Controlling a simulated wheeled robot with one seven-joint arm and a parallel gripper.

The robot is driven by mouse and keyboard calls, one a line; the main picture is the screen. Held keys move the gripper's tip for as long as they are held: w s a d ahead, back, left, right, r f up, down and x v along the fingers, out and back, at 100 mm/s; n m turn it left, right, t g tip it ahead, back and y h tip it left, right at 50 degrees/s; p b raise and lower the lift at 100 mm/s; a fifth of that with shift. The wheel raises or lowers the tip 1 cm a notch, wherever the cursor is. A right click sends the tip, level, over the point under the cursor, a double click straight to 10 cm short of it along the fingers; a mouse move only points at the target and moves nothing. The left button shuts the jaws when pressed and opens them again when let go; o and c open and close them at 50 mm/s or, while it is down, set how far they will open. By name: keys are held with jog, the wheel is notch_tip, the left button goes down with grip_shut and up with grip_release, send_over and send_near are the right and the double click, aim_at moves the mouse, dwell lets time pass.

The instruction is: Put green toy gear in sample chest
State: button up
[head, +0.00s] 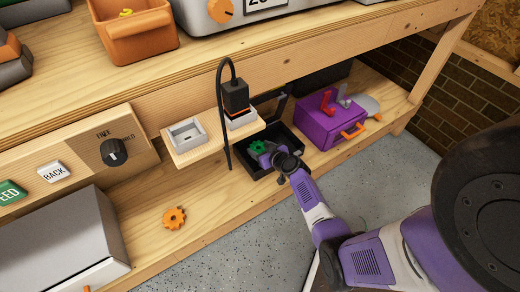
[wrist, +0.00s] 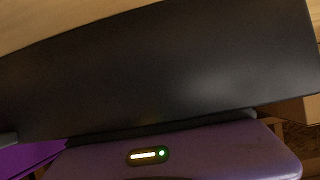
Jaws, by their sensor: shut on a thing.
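The green toy gear (head: 258,146) is at the tip of my gripper (head: 263,151), which is shut on it. Both are over or inside an open black box (head: 258,170) on the lower shelf, which looks like the sample chest. I cannot tell whether the gear touches the box floor. In the wrist view a dark panel (wrist: 170,75), possibly the box's raised lid, fills most of the picture above my purple gripper housing. The fingers and gear are hidden there.
A purple box (head: 322,125) with an orange handle stands right of the black box. A small ledge with a black plug and hanging cable (head: 224,120) is close on the left. An orange gear (head: 174,217) lies on the shelf. The upper worktop overhangs behind.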

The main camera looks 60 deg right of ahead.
jog(key=shift+f, duration=0.15)
jog(key=o, duration=1.4)
jog(key=shift+c, duration=0.2)
